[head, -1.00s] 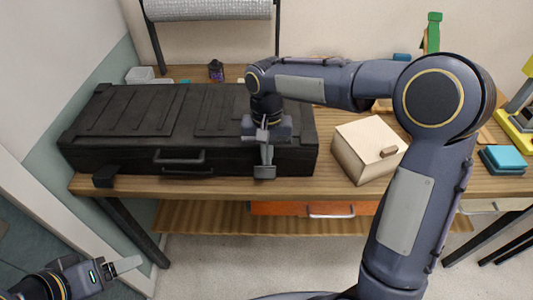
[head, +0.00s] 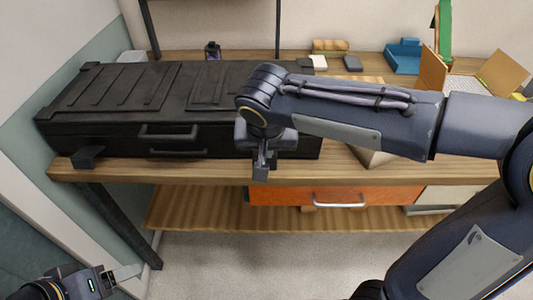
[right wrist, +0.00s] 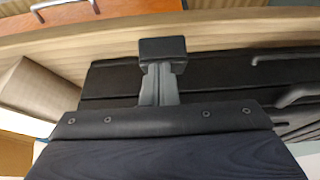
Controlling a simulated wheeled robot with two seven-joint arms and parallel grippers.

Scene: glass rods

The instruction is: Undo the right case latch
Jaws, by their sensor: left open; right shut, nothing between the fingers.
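A long black case (head: 140,90) lies shut on the wooden table, its carry handle (head: 168,132) facing front. The left case latch (head: 88,157) is a black block sticking out from the front's left part. My right gripper (head: 262,160) is shut and empty in front of the case's right part. In the right wrist view its grey fingers (right wrist: 160,85) point at a black block (right wrist: 162,50), which looks like the right case latch standing out from the front; contact is unclear. My left gripper (head: 125,272) is open and empty at the lower left, away from the table.
A light wooden box (head: 370,157) stands right of the case, mostly behind my right arm. An orange drawer (head: 335,194) is under the tabletop (head: 200,174). A blue tray (head: 403,58) and small items are at the back.

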